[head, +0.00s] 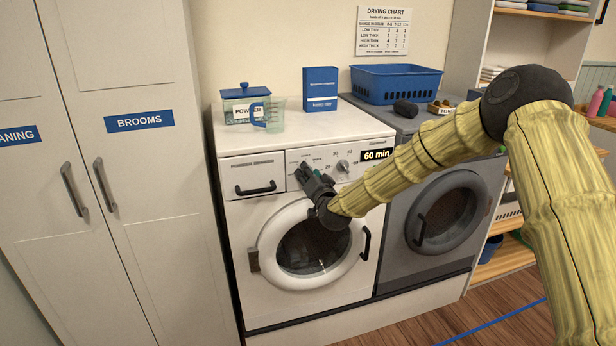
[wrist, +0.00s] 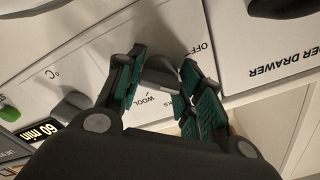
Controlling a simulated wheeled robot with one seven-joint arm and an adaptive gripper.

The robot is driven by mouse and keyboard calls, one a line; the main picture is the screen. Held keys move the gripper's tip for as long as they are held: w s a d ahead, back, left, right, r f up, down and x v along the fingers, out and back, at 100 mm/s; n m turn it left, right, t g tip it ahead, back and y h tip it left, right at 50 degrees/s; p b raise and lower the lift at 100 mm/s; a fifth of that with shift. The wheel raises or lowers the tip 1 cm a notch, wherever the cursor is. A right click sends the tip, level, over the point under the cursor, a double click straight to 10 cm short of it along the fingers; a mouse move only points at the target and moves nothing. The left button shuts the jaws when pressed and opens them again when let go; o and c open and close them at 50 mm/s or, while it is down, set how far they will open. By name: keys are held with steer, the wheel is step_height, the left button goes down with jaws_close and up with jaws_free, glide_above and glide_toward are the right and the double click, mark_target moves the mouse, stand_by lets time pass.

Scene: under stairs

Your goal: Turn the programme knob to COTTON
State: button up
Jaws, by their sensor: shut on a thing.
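The white washing machine (head: 240,222) stands with its control panel facing me. My gripper (head: 304,172) is at the left part of that panel and hides the programme knob in the head view. The words OFF and WOOL show on the panel beside the fingers. The COTTON mark and the knob's pointer cannot be made out.
A second, grey knob (head: 343,166) sits right of my gripper, near the 60 min display (head: 376,155). The drawer handle (head: 256,188) is to the left. The round door (head: 310,245) is just below.

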steer(key=o, duration=1)
steer(key=v, duration=1.2)
steer(key=s+d+f+n+g+h, duration=0.1)
steer(key=s+d+f+g, duration=0.15)
steer(key=s+f, duration=0.6)
steer(key=s+d+f+g, duration=0.1)
steer(key=s+f+g, duration=0.35)
steer(key=f, duration=0.75)
steer(key=s+d+f+n+g+h, duration=0.1)
steer(key=s+d+f, duration=0.1)
steer(key=s+f, duration=0.75)
steer(key=s+d+f+g+h, duration=0.1)
steer(key=s+d+f+g, duration=0.2)
steer(key=s, duration=0.8)
steer(key=s+d+f+n+g+h, duration=0.1)
steer(key=s+d+f+g, duration=0.2)
steer(key=s+d+f, duration=0.3)
steer(key=s+d+f+n+g+h, duration=0.1)
steer(key=s+d+f+g, duration=0.2)
steer(key=s, duration=1.4)
steer(key=shift+d+f+h, duration=0.3)
steer(key=shift+d+f, duration=0.5)
steer(key=shift+f, duration=0.15)
